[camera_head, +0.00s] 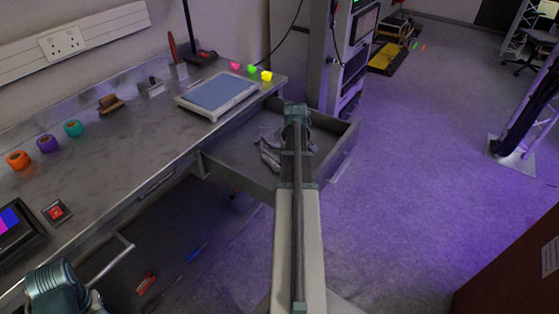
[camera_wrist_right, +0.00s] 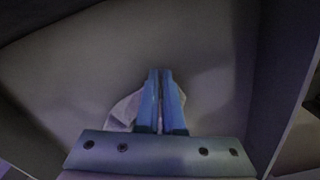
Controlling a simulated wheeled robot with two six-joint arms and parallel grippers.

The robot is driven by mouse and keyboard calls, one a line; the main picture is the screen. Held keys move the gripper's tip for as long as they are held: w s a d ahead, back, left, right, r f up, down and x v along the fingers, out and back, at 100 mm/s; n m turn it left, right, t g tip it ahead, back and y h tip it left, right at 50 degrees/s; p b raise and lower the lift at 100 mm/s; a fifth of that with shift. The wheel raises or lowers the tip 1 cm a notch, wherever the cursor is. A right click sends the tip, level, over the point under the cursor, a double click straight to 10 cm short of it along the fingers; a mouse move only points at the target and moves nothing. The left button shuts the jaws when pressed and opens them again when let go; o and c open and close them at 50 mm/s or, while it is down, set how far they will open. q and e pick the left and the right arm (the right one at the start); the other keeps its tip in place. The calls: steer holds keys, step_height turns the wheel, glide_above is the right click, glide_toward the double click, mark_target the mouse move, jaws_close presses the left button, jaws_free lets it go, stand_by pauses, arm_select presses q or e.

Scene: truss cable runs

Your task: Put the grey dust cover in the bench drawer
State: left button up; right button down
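The bench drawer (camera_head: 236,168) is pulled open from the right end of the bench. The grey dust cover (camera_head: 270,158) is a crumpled pale grey cloth inside the drawer's outline, partly hidden by my right arm. In the right wrist view, my right gripper (camera_wrist_right: 160,74) points down over the drawer floor, its blue fingers together with only a thin gap. The cover (camera_wrist_right: 122,112) shows on both sides of the fingers, and it appears gripped between them. My left gripper is not seen; only a teal part of the left arm shows at the lower left.
The bench top (camera_head: 130,150) holds a blue-topped scale (camera_head: 218,95), tape rolls (camera_head: 47,143), a red button box (camera_head: 56,211) and small coloured blocks (camera_head: 252,70). An equipment rack (camera_head: 335,60) stands behind the drawer. The floor to the right is mostly clear.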

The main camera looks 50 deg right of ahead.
steer(key=shift+s+a+f, duration=0.15)
steer(key=shift+s+f, duration=0.1)
steer(key=shift+f, duration=0.1)
steer(key=c, duration=0.6)
jaws_free()
